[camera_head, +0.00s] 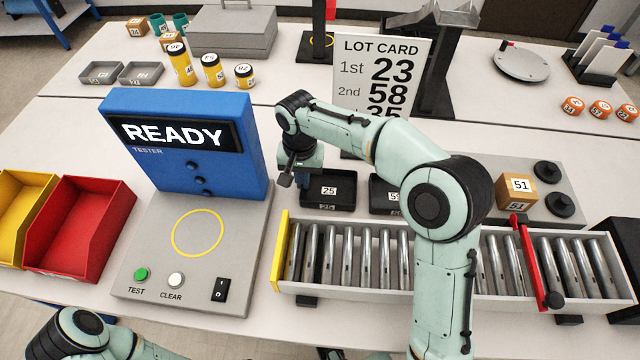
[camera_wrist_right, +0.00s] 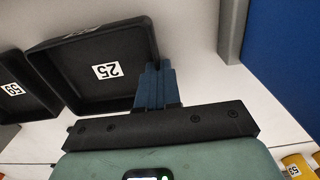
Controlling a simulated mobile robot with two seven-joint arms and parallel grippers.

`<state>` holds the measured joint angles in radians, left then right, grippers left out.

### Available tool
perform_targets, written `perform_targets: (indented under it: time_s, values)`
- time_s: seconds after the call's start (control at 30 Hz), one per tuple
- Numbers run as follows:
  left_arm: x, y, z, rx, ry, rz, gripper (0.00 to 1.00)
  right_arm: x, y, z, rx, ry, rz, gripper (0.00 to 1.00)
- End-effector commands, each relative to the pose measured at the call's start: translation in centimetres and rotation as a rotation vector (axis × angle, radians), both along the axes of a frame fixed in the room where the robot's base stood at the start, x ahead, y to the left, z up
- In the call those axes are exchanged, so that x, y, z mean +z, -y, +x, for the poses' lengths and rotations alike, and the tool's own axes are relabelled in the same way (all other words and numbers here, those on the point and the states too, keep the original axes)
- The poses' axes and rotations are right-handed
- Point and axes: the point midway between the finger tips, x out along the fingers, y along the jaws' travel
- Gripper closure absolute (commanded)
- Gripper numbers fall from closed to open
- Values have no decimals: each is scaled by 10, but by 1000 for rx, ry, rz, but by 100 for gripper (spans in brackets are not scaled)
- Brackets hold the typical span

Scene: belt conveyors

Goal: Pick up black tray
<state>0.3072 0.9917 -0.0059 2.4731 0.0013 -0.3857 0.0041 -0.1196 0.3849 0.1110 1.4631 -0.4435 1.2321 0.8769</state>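A black tray labelled 25 (camera_head: 328,205) lies on the table, right of the tester. A second black tray (camera_head: 380,208), its label partly hidden by my right arm, lies to its right. My right gripper (camera_head: 287,180) is at the left wall of the first tray. In the right wrist view its blue-grey fingers (camera_wrist_right: 156,85) are close together at the rim of that tray (camera_wrist_right: 130,35), seemingly with the thin wall between them. The exact contact is hidden. My left arm shows at the bottom left; its gripper is out of view.
The blue tester (camera_head: 185,125) stands close left of my right gripper. A roller conveyor (camera_head: 360,290) with a red stop bar (camera_head: 530,265) runs in front of the trays. A lot card (camera_head: 385,60) stands behind. Red (camera_head: 110,190) and yellow bins are far left.

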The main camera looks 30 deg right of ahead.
Motion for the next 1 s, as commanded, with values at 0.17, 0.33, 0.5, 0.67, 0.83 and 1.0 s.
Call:
perform_targets:
  time_s: [0.17, 0.33, 0.5, 0.67, 0.83, 1.0]
  values:
    - [1, 0, 0, 0, 0, 0, 57, 6, 0, 1, 0, 2, 0, 100]
    - [5, 0, 2, 0, 2, 0, 57, 27, -1, 1, 1, 5, 0, 100]
    - [14, 0, 6, 0, 7, 0, 57, 68, -1, 1, 0, 7, 2, 100]
    - [27, 0, 12, 0, 13, 0, 57, 116, -1, 2, 1, 8, 1, 100]
    - [40, 0, 19, 0, 22, 0, 57, 158, -1, 2, 1, 6, 1, 100]
    - [50, 0, 26, 0, 29, 0, 57, 185, 0, 1, 0, 4, 0, 100]
